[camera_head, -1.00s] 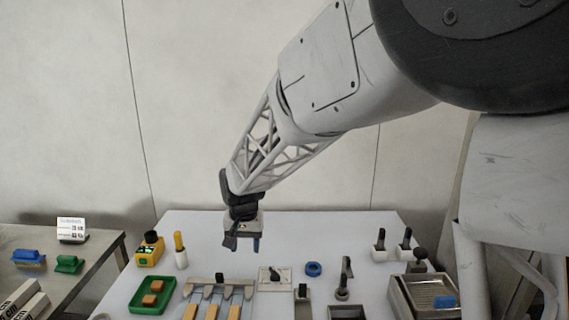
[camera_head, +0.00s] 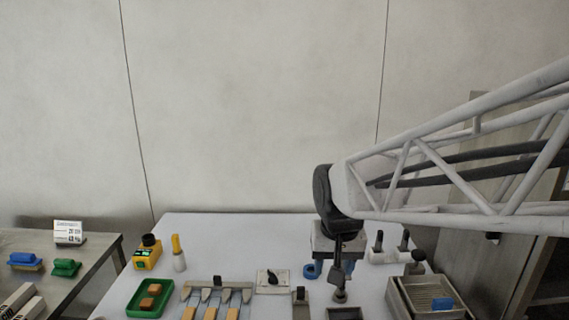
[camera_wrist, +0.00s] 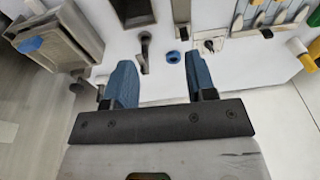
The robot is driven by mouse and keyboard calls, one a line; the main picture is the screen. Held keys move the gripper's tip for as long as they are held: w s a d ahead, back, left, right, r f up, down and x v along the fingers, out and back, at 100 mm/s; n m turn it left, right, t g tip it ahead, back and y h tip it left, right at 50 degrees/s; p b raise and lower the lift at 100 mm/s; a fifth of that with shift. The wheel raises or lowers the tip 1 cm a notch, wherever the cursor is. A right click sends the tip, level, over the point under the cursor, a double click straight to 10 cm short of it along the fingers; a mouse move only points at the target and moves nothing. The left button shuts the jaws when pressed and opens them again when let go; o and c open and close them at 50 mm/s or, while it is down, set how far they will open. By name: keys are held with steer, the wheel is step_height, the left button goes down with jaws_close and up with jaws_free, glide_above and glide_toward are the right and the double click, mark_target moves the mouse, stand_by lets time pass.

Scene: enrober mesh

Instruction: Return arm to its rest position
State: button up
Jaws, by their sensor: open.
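My gripper (camera_head: 338,268) hangs above the back right part of the white table (camera_head: 215,235) in the head view, pointing down. In the wrist view its two blue fingers (camera_wrist: 162,92) stand wide apart with nothing between them, so it is open and empty. My arm reaches in from the right edge of the head view. A blue ring (camera_head: 311,271) lies on the table just left of the gripper, and it also shows in the wrist view (camera_wrist: 173,57) beyond the fingers. The gripper hides part of a dark upright handle (camera_head: 340,296).
A green tray (camera_head: 168,309) with orange-brown blocks, a yellow control box (camera_head: 146,256) and a rack (camera_head: 232,287) of spatulas stand left. A metal bin (camera_head: 400,302) with a blue piece (camera_head: 442,304) stands right. A side table (camera_head: 100,250) holds brushes. The air left of the gripper is clear.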

steer(key=s+d, duration=0.4)
steer(key=s, duration=0.4)
steer(key=s+d+f, duration=0.1)
steer(key=s+d, duration=0.3)
steer(key=s, duration=0.4)
steer(key=shift+d+t, duration=0.4)
stand_by(1.4)
